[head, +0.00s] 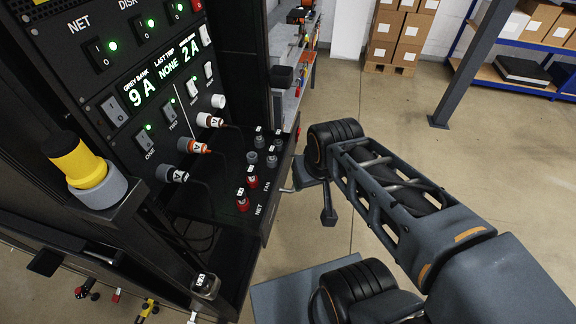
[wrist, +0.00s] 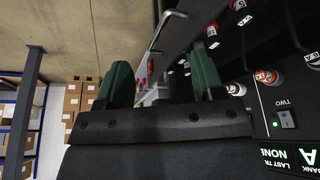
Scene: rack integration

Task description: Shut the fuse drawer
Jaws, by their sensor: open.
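The fuse drawer (head: 217,203) is pulled out of the rack below the switch panel in the head view. Red and grey fuses stand in it, with NET and FAN labels. Its thin metal handle (head: 287,190) sticks out from the front edge. In the wrist view the handle (wrist: 166,30) is a bent grey bar beyond the fingertips, apparently in line with the gap between them. My gripper (wrist: 162,82) has two green fingers spread apart with nothing held. In the head view my wrist is close to the drawer's front, and the fingertips cannot be made out.
The switch panel (head: 150,90) carries cables with plugs above the drawer. A yellow and grey knob (head: 85,170) stands on a ledge at left. A grey post (head: 470,65), cardboard boxes (head: 398,35) and blue shelving are farther back. The floor in front of the drawer is open.

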